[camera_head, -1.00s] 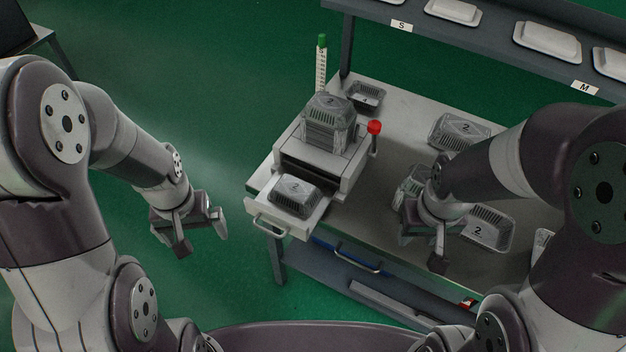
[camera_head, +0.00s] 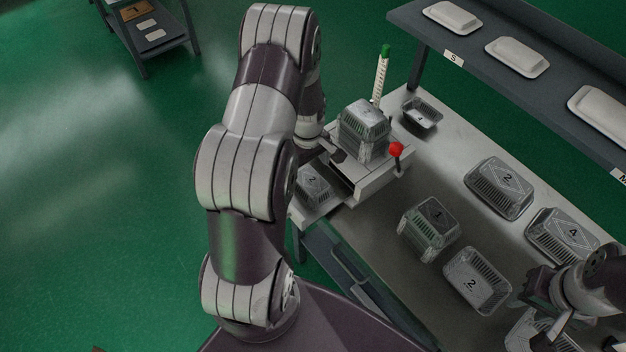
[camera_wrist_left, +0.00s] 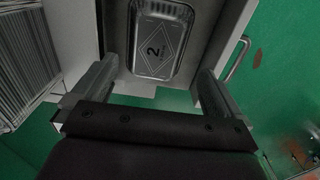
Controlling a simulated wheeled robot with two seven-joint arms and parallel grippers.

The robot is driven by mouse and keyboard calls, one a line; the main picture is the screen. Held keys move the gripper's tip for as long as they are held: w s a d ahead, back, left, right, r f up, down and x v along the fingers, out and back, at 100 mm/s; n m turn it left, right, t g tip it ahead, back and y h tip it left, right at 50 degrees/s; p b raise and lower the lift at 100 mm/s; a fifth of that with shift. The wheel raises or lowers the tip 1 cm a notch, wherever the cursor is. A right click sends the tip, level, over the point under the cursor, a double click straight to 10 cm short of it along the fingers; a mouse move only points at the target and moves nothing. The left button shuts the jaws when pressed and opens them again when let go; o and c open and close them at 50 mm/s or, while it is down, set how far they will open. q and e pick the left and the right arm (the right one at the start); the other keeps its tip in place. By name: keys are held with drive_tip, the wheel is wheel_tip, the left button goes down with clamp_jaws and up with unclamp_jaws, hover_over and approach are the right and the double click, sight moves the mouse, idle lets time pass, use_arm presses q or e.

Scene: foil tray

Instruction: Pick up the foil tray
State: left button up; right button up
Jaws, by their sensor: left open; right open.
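A silver foil tray marked "2" (camera_head: 313,184) lies in the pulled-out drawer (camera_head: 305,213) of the small white machine. My left arm hides part of the drawer. My left gripper (camera_head: 328,146) is above and behind the tray, partly covered by its own wrist. In the left wrist view the foil tray (camera_wrist_left: 160,42) appears ahead, between the two spread fingers of my open left gripper (camera_wrist_left: 158,72). I see no contact. My right gripper (camera_head: 545,318) is open at the lower right, over the table near other foil trays.
A stack of foil trays (camera_head: 362,130) sits on the machine, beside a red-knobbed lever (camera_head: 396,150) and a green-topped post (camera_head: 381,75). More foil trays (camera_head: 498,188) stand on the table (camera_head: 455,140). A shelf (camera_head: 500,28) with white trays runs along the back.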

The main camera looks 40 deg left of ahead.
sight(312, 182)
use_arm(q)
drive_tip(key=shift+w+d+f, duration=0.3)
drive_tip(key=shift+d+f, duration=0.35)
drive_tip(key=shift+f, duration=0.25)
drive_tip(key=f, duration=0.1)
drive_tip(key=f+p, duration=0.1)
drive_tip(key=f, duration=0.2)
drive_tip(key=shift+s+a+f+p, duration=0.15)
drive_tip(key=shift+s+p, duration=0.1)
drive_tip(key=shift+p, duration=0.15)
drive_tip(key=shift+f, duration=0.3)
drive_tip(key=shift+w, duration=0.15)
drive_tip(key=c, duration=0.5)
drive_tip(key=shift+r, duration=0.1)
drive_tip(key=shift+c, duration=1.3)
use_arm(e)
drive_tip(key=shift+w+d+r, duration=0.1)
drive_tip(key=shift+d+r, duration=0.05)
drive_tip(key=shift+r, duration=0.3)
drive_tip(key=shift+w+d+r, duration=0.1)
drive_tip(key=shift+d+r, duration=0.05)
drive_tip(key=shift+r, duration=0.3)
